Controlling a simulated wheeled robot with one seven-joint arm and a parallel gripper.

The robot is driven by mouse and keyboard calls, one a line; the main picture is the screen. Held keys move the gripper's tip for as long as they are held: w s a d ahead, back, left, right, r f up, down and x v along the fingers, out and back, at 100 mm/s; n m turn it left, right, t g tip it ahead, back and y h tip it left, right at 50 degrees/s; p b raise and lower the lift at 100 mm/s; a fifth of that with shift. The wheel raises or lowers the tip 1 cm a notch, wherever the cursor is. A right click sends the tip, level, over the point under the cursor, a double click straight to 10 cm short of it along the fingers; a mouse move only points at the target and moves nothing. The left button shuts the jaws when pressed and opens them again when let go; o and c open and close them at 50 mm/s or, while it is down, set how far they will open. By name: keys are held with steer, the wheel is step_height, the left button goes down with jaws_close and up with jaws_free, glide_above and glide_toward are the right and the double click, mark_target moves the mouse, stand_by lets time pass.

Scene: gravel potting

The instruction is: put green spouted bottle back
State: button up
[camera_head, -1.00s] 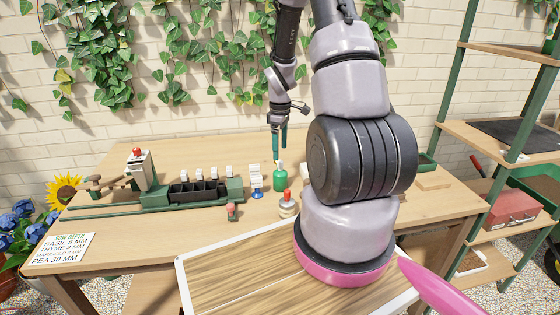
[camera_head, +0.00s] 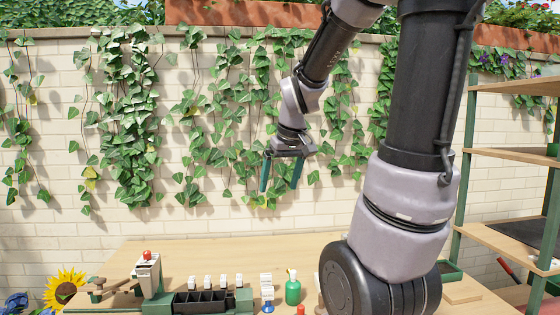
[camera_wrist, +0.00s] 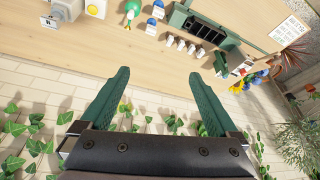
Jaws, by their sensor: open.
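The green spouted bottle (camera_head: 293,290) stands upright on the wooden table, right of a small blue-and-white bottle (camera_head: 267,292). In the wrist view the green bottle (camera_wrist: 133,8) shows at the top edge, partly cut off. My gripper (camera_head: 279,188) is open and empty, its two green fingers pointing down, high above the table in front of the ivy wall. In the wrist view the spread fingers of my gripper (camera_wrist: 158,95) have nothing between them. The bottle is well apart from them.
A green seed tray with black cells (camera_head: 200,300) and white tags stands left of the bottles. A red-topped bottle (camera_head: 301,310) is at the bottom edge. A green-framed shelf (camera_head: 510,155) stands at the right. The air around my gripper is clear.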

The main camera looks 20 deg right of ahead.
steer(key=s+a+r+m+t, duration=0.1)
steer(key=s+a+r+m, duration=0.1)
steer(key=s, duration=0.3)
steer(key=s+a+r+m+t+y, duration=0.1)
steer(key=s+a+r+m, duration=0.1)
steer(key=s+r, duration=0.3)
steer(key=shift+s+a+r+m+t+y, duration=0.2)
steer(key=shift+s+a+m+t+y, duration=0.1)
steer(key=shift+s+a+t, duration=0.1)
steer(key=shift+d, duration=0.2)
